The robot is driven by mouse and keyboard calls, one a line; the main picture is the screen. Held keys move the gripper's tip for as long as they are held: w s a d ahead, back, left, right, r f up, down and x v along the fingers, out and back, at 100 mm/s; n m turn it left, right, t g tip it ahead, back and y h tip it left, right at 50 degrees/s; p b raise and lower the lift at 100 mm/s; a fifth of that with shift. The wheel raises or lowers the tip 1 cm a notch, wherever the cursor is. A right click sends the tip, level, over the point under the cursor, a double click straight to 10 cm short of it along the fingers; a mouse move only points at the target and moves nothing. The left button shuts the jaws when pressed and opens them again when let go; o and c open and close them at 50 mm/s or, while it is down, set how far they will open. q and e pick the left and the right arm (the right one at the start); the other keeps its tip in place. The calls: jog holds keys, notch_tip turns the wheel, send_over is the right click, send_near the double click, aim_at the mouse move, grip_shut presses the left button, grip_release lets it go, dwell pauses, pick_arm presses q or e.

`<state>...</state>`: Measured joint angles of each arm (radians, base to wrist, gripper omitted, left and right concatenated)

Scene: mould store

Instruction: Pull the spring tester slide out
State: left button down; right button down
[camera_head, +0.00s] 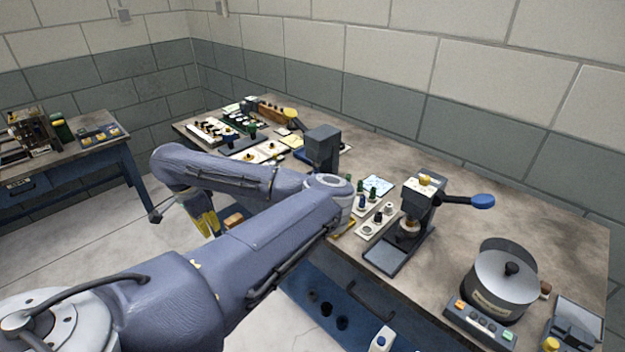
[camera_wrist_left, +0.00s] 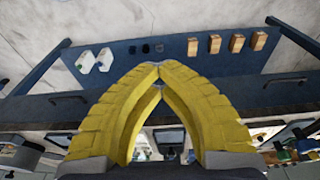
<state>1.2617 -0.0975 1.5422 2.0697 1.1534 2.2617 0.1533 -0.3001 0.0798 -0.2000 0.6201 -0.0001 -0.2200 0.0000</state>
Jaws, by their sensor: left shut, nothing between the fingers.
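A dark bench press with a blue-knobbed lever (camera_head: 418,205) stands on the bench at right of centre. A second dark upright device (camera_head: 322,145) stands behind my arm, its lower part hidden. I cannot tell for sure which is the spring tester, and no slide is clearly visible. My left gripper (camera_head: 207,224) hangs low beyond my arm, left of the bench's front side and apart from both devices. In the left wrist view, its yellow fingers (camera_wrist_left: 151,68) meet at the tips, shut and empty. My right gripper is not in view.
The bench top (camera_head: 450,270) holds a lidded grey pot (camera_head: 500,282) and several small parts. Below is a blue shelf (camera_wrist_left: 205,75) with wooden blocks (camera_wrist_left: 237,43) and white bottles (camera_wrist_left: 104,60). A side table (camera_head: 70,160) stands at left, with open floor (camera_head: 90,245) before it.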

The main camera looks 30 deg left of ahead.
pick_arm(q)
jog(key=shift+s, duration=0.15)
jog(key=shift+s+a, duration=0.25)
jog(key=shift+s, duration=0.65)
jog(key=shift+s+a, duration=0.2)
jog(key=shift+s, duration=0.7)
jog(key=c, duration=2.1)
grip_release()
jog(key=o, duration=1.5)
jog(key=shift+r, duration=0.1)
notch_tip(320, 180, up, 7)
